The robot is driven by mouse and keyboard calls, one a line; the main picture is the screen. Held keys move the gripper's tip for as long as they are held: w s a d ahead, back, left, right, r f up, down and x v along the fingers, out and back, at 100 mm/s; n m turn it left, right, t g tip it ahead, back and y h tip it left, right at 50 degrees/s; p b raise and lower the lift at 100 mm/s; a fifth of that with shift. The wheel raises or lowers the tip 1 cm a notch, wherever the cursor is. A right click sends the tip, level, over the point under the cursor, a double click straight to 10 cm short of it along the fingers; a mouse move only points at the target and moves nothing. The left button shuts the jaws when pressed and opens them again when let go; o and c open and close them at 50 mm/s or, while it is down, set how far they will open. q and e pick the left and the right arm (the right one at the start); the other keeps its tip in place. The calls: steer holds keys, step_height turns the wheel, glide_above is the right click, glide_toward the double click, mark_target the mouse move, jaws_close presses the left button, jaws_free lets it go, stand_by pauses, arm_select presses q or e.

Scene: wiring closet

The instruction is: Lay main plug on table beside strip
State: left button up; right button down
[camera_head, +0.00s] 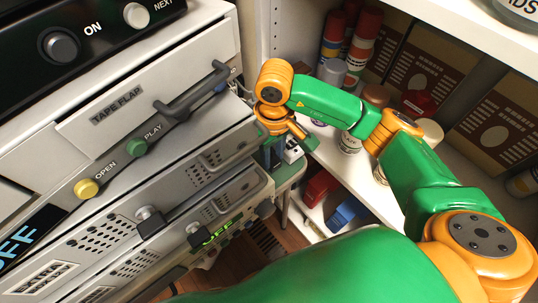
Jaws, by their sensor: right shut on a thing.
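My right arm, green and orange, reaches from the lower right to the gap beside the equipment rack. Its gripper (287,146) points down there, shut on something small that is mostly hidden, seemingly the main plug. A small white and dark piece (293,154) shows right at the fingers; I cannot tell whether it is the plug or part of the strip. A small grey-green table top (288,176) shows just below. The power strip cannot be made out clearly. My left gripper is out of view.
The rack's grey units, with a handle (192,88) and knobs, stand close on the left. White shelves (355,178) at right hold spray cans (362,40), jars and brown boxes (500,125). Red (320,187) and blue (347,212) items lie lower down. Free room around the gripper is narrow.

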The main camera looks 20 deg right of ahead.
mark_target(273, 156)
steer(key=shift+w+d+f+b, duration=0.15)
steer(key=shift+d+f+b, duration=0.05)
steer(key=shift+f+b, duration=0.1)
steer(key=c, duration=0.5)
jaws_free()
steer(key=shift+a+r, duration=0.1)
steer(key=shift+r, duration=0.05)
steer(key=shift+c, duration=0.2)
steer(key=shift+r+p, duration=0.35)
steer(key=shift+p, duration=0.1)
step_height(273, 156, up, 12)
steer(key=shift+f, duration=0.15)
